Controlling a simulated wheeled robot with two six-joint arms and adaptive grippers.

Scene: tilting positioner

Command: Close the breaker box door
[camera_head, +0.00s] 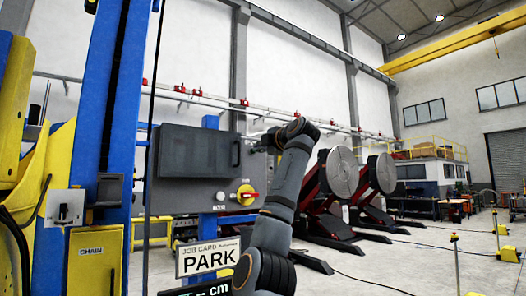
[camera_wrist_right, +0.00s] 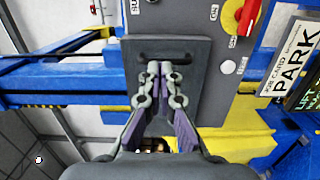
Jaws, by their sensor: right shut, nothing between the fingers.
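The breaker box door (camera_head: 193,155) is a dark grey panel on the front of a grey cabinet (camera_head: 205,193), with a bar handle (camera_head: 236,153) at its right edge. I cannot tell whether the door sits fully flush. In the right wrist view the door (camera_wrist_right: 192,88) lies straight ahead, with its handle (camera_wrist_right: 168,55) near the fingertips. My right gripper (camera_wrist_right: 160,68) is shut and empty, in front of the door; contact is unclear. In the head view my right gripper (camera_head: 266,143) is small, just right of the handle and partly hidden by my arm. My left gripper is not in view.
A red and yellow rotary switch (camera_head: 246,195) and a white button (camera_head: 220,196) sit below the door. A PARK job card (camera_head: 208,258) stands lower down. A blue and yellow column (camera_head: 100,130) rises at left. Tilting positioners (camera_head: 342,172) stand at right.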

